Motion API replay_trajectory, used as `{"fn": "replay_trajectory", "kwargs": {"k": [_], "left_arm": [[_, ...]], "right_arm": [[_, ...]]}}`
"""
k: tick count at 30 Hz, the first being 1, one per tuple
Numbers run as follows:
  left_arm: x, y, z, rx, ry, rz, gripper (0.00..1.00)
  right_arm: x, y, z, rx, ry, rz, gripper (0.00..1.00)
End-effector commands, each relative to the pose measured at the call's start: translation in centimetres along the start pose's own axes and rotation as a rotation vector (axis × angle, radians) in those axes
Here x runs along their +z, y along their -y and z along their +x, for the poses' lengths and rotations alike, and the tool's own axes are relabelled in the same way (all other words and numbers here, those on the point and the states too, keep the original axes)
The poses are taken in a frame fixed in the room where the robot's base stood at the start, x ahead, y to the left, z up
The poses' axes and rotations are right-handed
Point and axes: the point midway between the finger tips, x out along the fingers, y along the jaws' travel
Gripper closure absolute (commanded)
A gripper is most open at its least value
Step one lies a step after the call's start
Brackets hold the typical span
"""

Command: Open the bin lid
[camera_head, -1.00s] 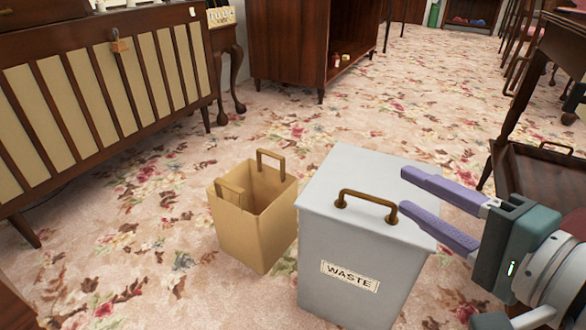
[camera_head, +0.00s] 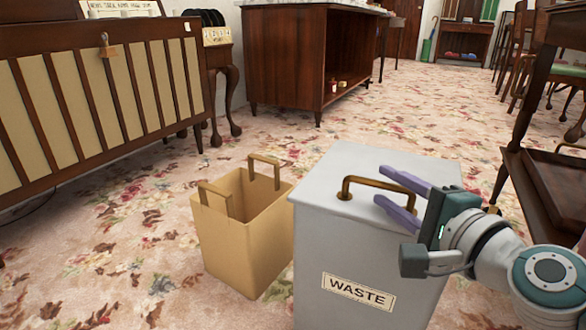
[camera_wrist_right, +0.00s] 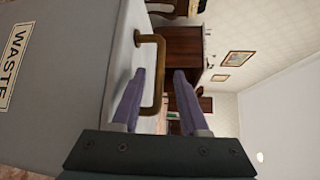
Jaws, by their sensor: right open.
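The grey waste bin (camera_head: 325,245) stands upright on the carpet, with a "WASTE" label on its front. Its flat lid (camera_head: 335,175) is shut and carries a brass bar handle (camera_head: 375,184). My right gripper (camera_head: 390,186) is open at the right end of the handle, its purple fingers pointing left. In the right wrist view, the handle (camera_wrist_right: 157,75) rises from the lid between the open fingers (camera_wrist_right: 160,88); I cannot tell whether they touch it. My left gripper is not in view.
An open tan bin (camera_head: 245,240) with two handles stands close left of the waste bin. A dark wood table (camera_head: 535,190) is at the right. A slatted cabinet (camera_head: 95,90) is at the left. Carpet (camera_head: 400,95) is clear behind the bins.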

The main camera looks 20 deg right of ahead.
Motion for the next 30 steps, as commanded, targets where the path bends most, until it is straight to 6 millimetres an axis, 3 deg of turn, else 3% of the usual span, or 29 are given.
{"fn": "replay_trajectory", "kwargs": {"k": [6,16,27,30], "left_arm": [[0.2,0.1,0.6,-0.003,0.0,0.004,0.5],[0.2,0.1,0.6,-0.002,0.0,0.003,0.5],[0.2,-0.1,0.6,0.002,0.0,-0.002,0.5],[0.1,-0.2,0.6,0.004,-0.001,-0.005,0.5]], "right_arm": [[0.0,-0.1,2.2,0.0,0.0,0.001,0.56],[0.0,-0.1,2.5,0.001,0.001,0.0,0.56],[0.0,0.0,2.4,0.001,0.0,-0.001,0.98],[0.0,-0.1,2.4,0.001,0.0,-0.001,1.0]]}}
